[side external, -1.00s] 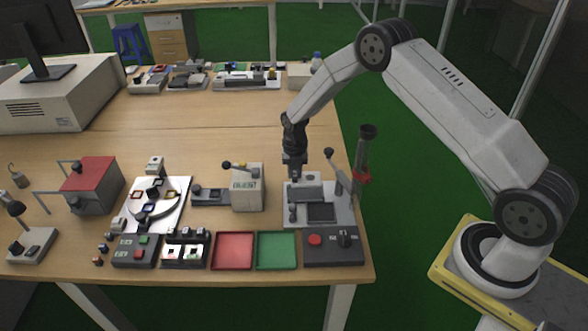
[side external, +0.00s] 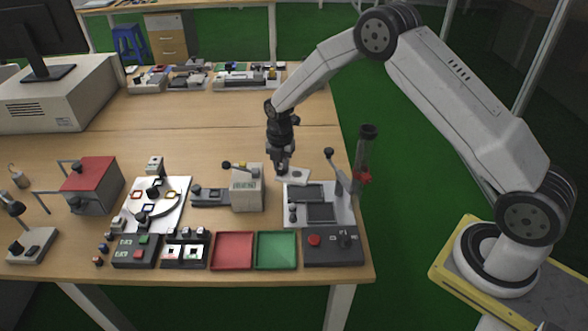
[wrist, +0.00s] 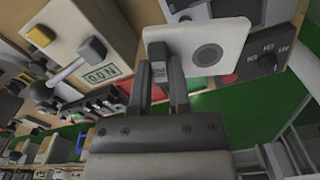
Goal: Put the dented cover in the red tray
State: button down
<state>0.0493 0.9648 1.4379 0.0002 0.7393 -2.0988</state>
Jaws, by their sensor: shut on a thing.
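A pale square cover (side external: 296,176) with a round grey mark is held at its edge by my gripper (side external: 281,168), just above the back of the test fixture. In the wrist view the cover (wrist: 228,30) sticks out to the right of my gripper (wrist: 160,75), whose fingers are closed on its left edge. Whether the round mark is a dent is unclear. The red tray (side external: 233,251) lies empty at the table's front edge, below and left of my gripper.
The test fixture (side external: 345,213) has a raised lever (side external: 334,162) close to the right of the cover. A green tray (side external: 276,251) adjoins the red one. A boxed meter (side external: 247,188) stands left of my gripper. A control box (side external: 333,247) sits at the front right.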

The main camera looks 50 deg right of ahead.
jog(key=a+m, duration=0.7)
jog(key=a, duration=0.3)
jog(key=m, duration=0.7)
send_over(234, 240)
jog(key=shift+f, duration=2.6)
jog(key=shift+f, duration=0.15)
jog(key=shift+f, duration=1.95)
jog(key=shift+f, duration=0.9)
jog(key=c, duration=0.5)
grip_release()
